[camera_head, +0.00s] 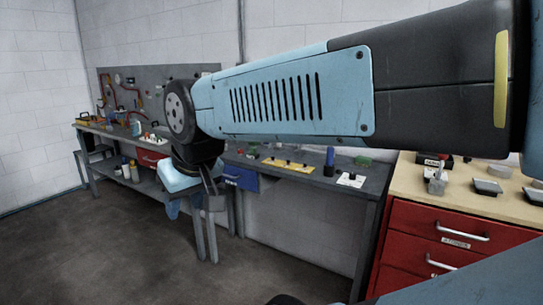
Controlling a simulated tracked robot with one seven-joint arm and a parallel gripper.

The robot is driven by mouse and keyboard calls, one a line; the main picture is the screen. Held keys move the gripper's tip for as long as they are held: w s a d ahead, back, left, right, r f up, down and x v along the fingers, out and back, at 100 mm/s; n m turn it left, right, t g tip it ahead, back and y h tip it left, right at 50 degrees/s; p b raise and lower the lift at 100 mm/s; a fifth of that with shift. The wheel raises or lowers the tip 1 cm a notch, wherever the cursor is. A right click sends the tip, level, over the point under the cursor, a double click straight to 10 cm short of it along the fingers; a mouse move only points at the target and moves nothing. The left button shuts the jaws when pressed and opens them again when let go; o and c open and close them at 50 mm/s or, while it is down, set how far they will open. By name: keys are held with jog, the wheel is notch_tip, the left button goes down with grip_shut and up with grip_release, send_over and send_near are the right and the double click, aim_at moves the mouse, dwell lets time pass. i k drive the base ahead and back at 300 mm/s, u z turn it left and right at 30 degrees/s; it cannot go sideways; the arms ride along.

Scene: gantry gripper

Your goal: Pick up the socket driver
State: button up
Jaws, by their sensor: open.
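My gripper (194,205) hangs at the end of my arm, left of the middle of the view, pointing down in front of the workbench edge. Its fingers are apart and nothing shows between them. A small upright tool with a blue handle (330,157) stands on the grey workbench (372,183), to the right of my gripper and apart from it. It may be the socket driver, but it is too small to tell. My arm hides part of the bench behind it.
A white card (351,180) and yellow plates (290,164) lie on the bench. A red drawer cabinet (432,235) with a wooden top stands at the right, with dark trays (487,187) on it. A tool pegboard (140,93) is at the back left. The floor (110,245) at front left is clear.

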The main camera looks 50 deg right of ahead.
aim_at(330, 161)
jog(key=z, duration=0.35)
jog(key=i, duration=0.85)
jog(key=z, duration=0.9)
jog(key=i, duration=0.45)
jog(key=z, duration=0.2)
jog(key=k, duration=0.4)
jog(key=z, duration=0.4)
jog(key=i, duration=0.4)
jog(key=u, duration=0.9)
